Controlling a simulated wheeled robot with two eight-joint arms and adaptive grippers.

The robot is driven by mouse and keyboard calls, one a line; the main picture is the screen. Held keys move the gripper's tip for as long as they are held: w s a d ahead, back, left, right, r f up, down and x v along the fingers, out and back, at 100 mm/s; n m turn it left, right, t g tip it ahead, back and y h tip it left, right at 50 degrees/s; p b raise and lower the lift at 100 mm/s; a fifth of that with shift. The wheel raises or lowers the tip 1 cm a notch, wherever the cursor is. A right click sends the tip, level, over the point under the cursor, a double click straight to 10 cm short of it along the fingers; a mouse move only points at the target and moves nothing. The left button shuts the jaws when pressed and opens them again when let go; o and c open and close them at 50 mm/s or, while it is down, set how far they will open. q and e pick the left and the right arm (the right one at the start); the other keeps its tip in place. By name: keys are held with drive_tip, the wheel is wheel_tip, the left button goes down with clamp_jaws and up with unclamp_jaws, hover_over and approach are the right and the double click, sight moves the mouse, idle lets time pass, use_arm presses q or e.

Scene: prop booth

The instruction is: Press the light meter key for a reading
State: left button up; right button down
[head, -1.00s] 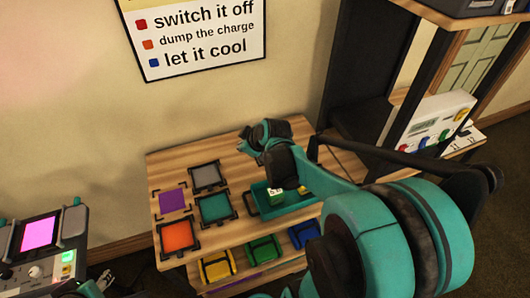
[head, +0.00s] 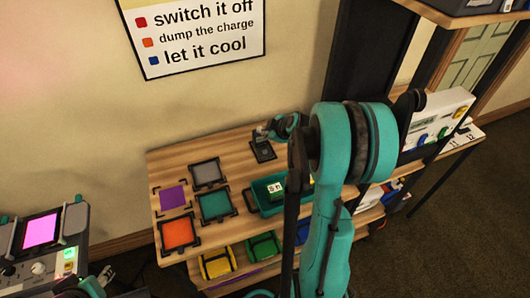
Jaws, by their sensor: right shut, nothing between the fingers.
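A small dark device (head: 262,152), which looks like the light meter, lies flat at the back right of the wooden table (head: 190,144), near the wall. Its key is too small to make out. My right gripper (head: 262,133) is shut and empty. It is at the back of the table, just behind and above the device in the picture; I cannot tell whether it touches it. My right arm crosses the right part of the table and hides some of it.
Grey (head: 207,172), teal (head: 215,205), orange (head: 178,233) and purple (head: 172,197) squares lie on the left of the table. A teal tray (head: 257,187) holds a labelled block. Yellow (head: 217,263) and green (head: 263,246) bins sit below. A lit console (head: 40,232) stands left.

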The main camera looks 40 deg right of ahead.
drive_tip(key=b, duration=0.5)
hover_over(266, 153)
wheel_tip(266, 153, down, 7)
drive_tip(key=shift+f, duration=0.1)
drive_tip(key=shift+f+b, duration=0.55)
drive_tip(key=shift+b, duration=0.1)
drive_tip(key=shift+f, duration=0.1)
idle(0.4)
drive_tip(key=shift+f+b, duration=0.25)
drive_tip(key=shift+b, duration=0.15)
drive_tip(key=shift+f+b, duration=0.4)
drive_tip(key=shift+f, duration=0.05)
idle(0.5)
drive_tip(key=shift+r, duration=0.15)
drive_tip(key=shift+r+p, duration=0.6)
drive_tip(key=shift+r, duration=0.15)
